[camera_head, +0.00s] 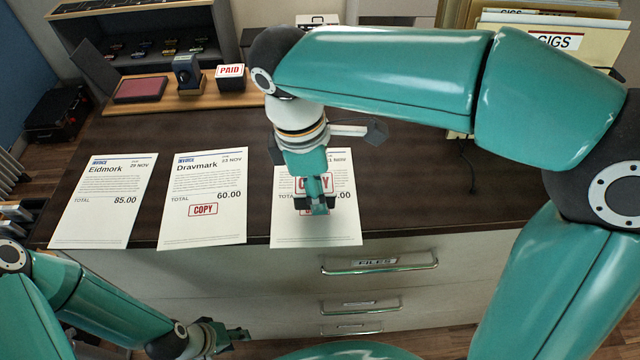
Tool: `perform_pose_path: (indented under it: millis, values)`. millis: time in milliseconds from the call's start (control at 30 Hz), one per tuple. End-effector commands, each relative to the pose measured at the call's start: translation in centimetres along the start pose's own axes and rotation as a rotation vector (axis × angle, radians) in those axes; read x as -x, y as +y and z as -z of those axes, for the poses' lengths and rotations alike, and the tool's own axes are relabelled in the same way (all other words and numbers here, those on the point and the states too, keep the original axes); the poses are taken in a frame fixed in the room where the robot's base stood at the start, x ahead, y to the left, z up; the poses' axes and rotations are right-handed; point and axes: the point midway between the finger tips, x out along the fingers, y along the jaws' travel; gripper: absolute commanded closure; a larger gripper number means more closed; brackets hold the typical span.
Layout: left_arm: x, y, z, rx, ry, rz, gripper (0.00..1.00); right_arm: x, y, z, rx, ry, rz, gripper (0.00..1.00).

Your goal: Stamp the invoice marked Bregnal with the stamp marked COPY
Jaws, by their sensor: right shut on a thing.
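Three invoices lie in a row on the dark tabletop. The right one (342,228) is partly covered by my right arm, which hides its name; its total ends in .00. The COPY stamp (313,182) has a white label with red letters. My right gripper (319,206) is shut on it over the lower middle of the right invoice. A bit of red shows on the paper just below the stamp; whether the stamp touches the paper is unclear. My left gripper (240,334) is low in front of the drawers, away from the papers; its opening is unclear.
Behind, a wooden tray (165,102) holds a red ink pad (140,89), a dark upright object (187,72) and the PAID stamp (230,72). Folders (600,45) stand back right.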

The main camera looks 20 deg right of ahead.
Motion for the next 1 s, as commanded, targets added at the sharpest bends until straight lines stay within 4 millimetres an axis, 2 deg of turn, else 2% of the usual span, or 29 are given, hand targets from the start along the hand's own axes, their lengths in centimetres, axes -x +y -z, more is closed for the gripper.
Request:
perform_pose_path:
  millis: [33,433,1000]
  values:
    - [0.8,0.3,0.0,0.000,0.000,0.000,0.60,0.9,0.0,-0.1,0.000,0.001,-0.001,0.92]
    - [3.5,1.3,0.0,0.000,0.000,0.000,0.60,3.9,0.0,-0.6,0.000,0.001,-0.001,0.92]
    - [3.7,1.3,0.0,0.000,0.000,0.000,0.60,4.1,0.0,-0.6,-0.001,0.001,-0.001,0.92]
